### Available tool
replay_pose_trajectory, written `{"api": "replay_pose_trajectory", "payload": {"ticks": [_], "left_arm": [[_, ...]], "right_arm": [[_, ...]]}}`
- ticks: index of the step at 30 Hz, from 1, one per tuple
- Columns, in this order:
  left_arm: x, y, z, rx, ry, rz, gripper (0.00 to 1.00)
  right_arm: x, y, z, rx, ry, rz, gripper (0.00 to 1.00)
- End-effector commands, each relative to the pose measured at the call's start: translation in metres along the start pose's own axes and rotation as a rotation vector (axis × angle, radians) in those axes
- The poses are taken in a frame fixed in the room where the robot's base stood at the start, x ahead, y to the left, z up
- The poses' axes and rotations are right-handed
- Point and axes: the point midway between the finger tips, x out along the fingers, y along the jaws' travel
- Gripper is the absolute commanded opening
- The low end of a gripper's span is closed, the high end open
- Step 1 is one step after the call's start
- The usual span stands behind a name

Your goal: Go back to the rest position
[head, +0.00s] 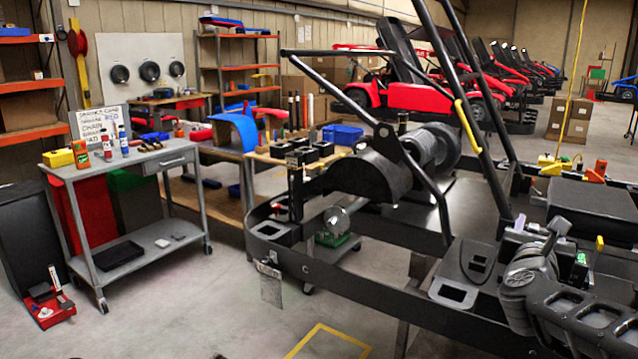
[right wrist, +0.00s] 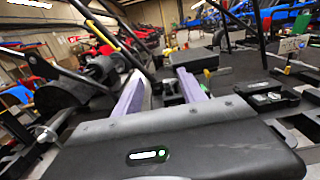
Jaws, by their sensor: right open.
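My right gripper (head: 538,229) is at the right of the head view, above the black kart frame (head: 385,308). In the right wrist view its two pale purple fingers (right wrist: 160,82) stand apart, with nothing held between them. The dark body of the gripper fills the lower part of that view. Parts of the kart frame lie beyond the fingertips. Whether the gripper touches the frame cannot be told. My left gripper is not in view.
A grey trolley (head: 128,165) with bottles and a yellow box (head: 58,158) stands at the left. A red tray (head: 48,311) lies on the floor beside it. Red karts (head: 430,93) stand at the back.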

Motion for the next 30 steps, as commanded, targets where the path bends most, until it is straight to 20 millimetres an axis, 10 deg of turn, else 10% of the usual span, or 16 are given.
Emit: {"api": "replay_pose_trajectory", "payload": {"ticks": [17, 23, 30], "left_arm": [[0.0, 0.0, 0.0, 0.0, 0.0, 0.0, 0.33], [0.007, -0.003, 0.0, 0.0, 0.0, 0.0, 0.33], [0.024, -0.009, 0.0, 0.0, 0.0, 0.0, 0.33]], "right_arm": [[-0.004, 0.027, -0.025, -0.687, -0.008, 0.121, 0.48], [-0.011, 0.068, -0.122, -1.232, 0.001, 0.329, 0.48], [-0.066, 0.128, -0.303, -1.877, -0.117, 0.778, 0.48]]}}
